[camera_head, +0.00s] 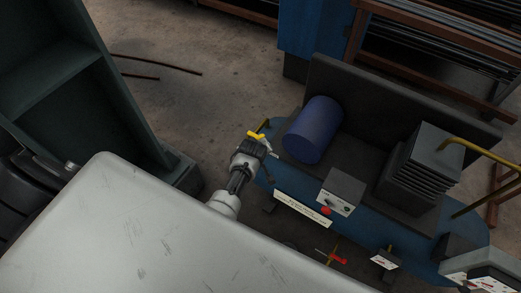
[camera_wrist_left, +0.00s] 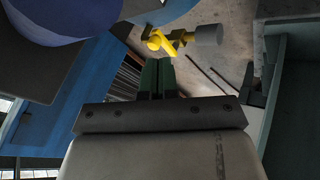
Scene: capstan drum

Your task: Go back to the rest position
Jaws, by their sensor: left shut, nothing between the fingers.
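The blue drum (camera_head: 313,130) lies on the machine's dark top in the head view. Part of it shows at the upper left of the left wrist view (camera_wrist_left: 60,18). My left gripper (camera_wrist_left: 157,72) is shut and empty, its two dark green fingers together. In the head view it is at the near left end of the machine (camera_head: 252,152). A yellow lever (camera_wrist_left: 160,41) with a grey cylindrical end (camera_wrist_left: 207,35) is just beyond the fingertips. The lever also shows in the head view (camera_head: 256,136). Whether the fingers touch it I cannot tell. My right gripper is not in view.
The machine's blue body (camera_head: 350,228) carries a control box (camera_head: 341,192) with a red button. A dark stepped block (camera_head: 418,170) and a yellow rail (camera_head: 482,153) are at the right. A dark green steel frame (camera_head: 60,85) stands at the left. Concrete floor (camera_head: 190,50) is mostly clear between.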

